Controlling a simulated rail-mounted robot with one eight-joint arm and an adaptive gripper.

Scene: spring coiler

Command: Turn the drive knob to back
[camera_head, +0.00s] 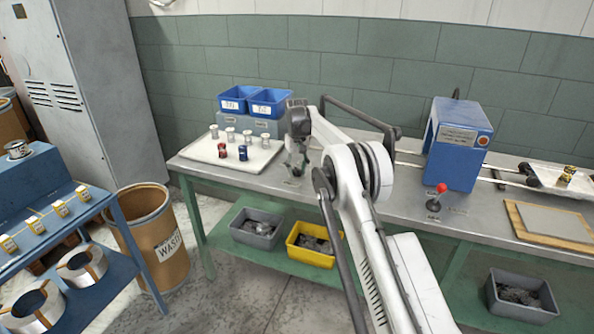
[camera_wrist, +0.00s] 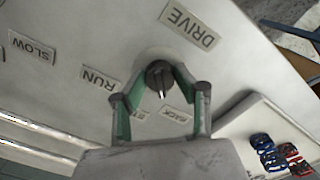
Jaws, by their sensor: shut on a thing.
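The drive knob (camera_wrist: 157,70) is a small dark round knob on a pale round base on the grey bench top, below the DRIVE label (camera_wrist: 189,25) in the wrist view. My gripper (camera_wrist: 160,80) has its two green-lined fingers closed on the knob, one on each side. A white mark on the knob points down in the picture, between a partly hidden label (camera_wrist: 141,114) and the BACK label (camera_wrist: 178,114). In the head view my gripper (camera_head: 297,168) reaches down to the bench beside the white tray; the knob is hidden or too small to tell there.
RUN (camera_wrist: 99,78) and SLOW (camera_wrist: 32,47) labels lie left of the knob. A white tray (camera_head: 215,160) with spools and red and blue parts stands close by. Blue bins (camera_head: 268,103) are behind. A blue machine (camera_head: 457,150) and a red-topped lever (camera_head: 436,197) stand to the right.

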